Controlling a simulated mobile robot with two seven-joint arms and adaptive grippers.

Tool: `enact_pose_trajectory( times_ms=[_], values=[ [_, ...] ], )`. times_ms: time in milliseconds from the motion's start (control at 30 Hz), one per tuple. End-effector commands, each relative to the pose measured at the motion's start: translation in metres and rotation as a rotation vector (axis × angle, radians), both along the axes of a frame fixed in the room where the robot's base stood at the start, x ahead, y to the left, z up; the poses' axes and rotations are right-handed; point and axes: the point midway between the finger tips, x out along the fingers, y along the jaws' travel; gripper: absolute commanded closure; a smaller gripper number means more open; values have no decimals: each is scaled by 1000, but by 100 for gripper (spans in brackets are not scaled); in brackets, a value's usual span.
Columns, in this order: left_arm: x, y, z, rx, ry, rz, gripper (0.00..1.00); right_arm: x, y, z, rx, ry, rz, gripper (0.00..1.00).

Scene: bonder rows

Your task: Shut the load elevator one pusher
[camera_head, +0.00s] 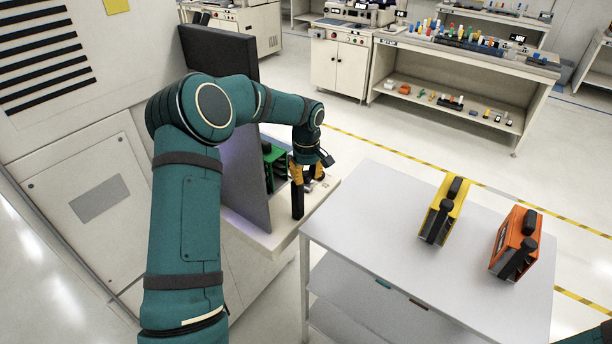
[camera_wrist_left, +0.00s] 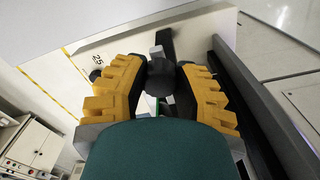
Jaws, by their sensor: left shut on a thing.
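My left gripper (camera_head: 308,172) is at the load elevator's pale ledge (camera_head: 262,238), beside the grey upright panel (camera_head: 240,185). In the left wrist view its yellow fingers (camera_wrist_left: 160,85) close on a round black knob (camera_wrist_left: 161,76), which I take to be the pusher. A dark bar (camera_wrist_left: 165,42) shows beyond the knob. A dark upright piece (camera_head: 298,201) shows just below the gripper in the head view. A green magazine (camera_head: 273,153) stands behind the panel, partly hidden. How far the pusher is open I cannot tell. My right gripper is out of view.
A grey table (camera_head: 385,230) stands close to the ledge on the right, holding a yellow magazine (camera_head: 440,215) and an orange magazine (camera_head: 514,243). Open floor lies beyond the table.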

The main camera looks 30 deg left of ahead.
Motion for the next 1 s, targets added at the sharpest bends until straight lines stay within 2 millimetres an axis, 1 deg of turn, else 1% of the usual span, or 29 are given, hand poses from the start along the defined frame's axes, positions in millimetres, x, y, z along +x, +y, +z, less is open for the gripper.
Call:
enact_pose_trajectory(
  times_ms=[100,133,167,200,233,533,633,1000],
  values=[
    [-1,-3,-1,-5,4,-2,100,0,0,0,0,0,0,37],
    [-1,-3,-1,-5,4,-3,62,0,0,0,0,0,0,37],
    [-1,-3,-1,-5,4,-3,52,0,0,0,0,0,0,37],
    [-1,-3,-1,-5,4,-3,38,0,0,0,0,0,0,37],
    [-1,-3,-1,-4,3,-3,31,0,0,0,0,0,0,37],
    [0,-2,0,-2,2,-2,31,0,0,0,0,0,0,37],
    [0,-1,3,-2,2,-2,31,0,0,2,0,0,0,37],
    [0,-1,36,-1,1,-1,31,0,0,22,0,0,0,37]
  ],
)
